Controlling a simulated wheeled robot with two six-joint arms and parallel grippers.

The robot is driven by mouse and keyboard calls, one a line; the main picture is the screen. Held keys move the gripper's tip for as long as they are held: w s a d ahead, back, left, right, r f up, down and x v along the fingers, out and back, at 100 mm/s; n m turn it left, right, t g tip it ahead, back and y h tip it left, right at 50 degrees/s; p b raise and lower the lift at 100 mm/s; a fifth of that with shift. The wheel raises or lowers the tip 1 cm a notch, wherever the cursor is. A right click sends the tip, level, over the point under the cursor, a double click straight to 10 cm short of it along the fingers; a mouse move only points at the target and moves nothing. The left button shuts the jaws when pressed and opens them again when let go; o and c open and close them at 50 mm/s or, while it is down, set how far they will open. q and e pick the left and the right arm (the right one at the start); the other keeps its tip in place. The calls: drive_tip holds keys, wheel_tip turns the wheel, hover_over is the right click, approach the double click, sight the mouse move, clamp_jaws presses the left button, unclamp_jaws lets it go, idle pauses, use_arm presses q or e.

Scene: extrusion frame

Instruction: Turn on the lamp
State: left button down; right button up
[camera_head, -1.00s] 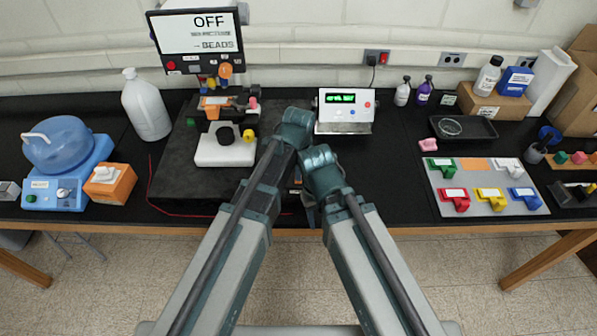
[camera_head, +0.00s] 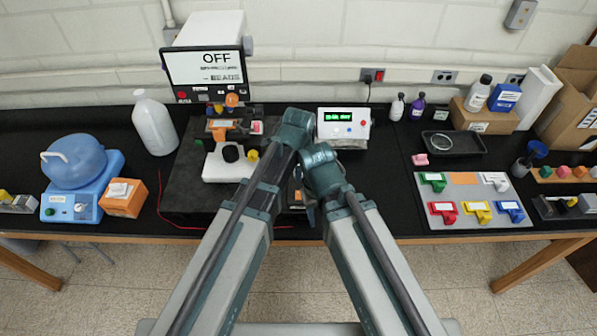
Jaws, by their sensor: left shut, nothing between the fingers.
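No separate lamp stands out. A microscope (camera_head: 226,163) with a white base and black and orange parts stands left of centre. The screen (camera_head: 206,67) above it reads OFF.
A blue device with a rounded tank (camera_head: 74,168) and a white bottle (camera_head: 154,124) are on the left. A meter with a green display (camera_head: 343,125) stands behind my arms. A grey board (camera_head: 461,183) with coloured blocks is on the right.

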use_arm(q)
drive_tip(key=r, duration=0.1)
drive_tip(key=r+p, duration=0.2)
drive_tip(key=shift+s+r, duration=0.25)
use_arm(e)
wheel_tip(320, 180, up, 4)
drive_tip(key=shift+f, duration=0.25)
use_arm(q)
drive_tip(key=shift+a, duration=0.1)
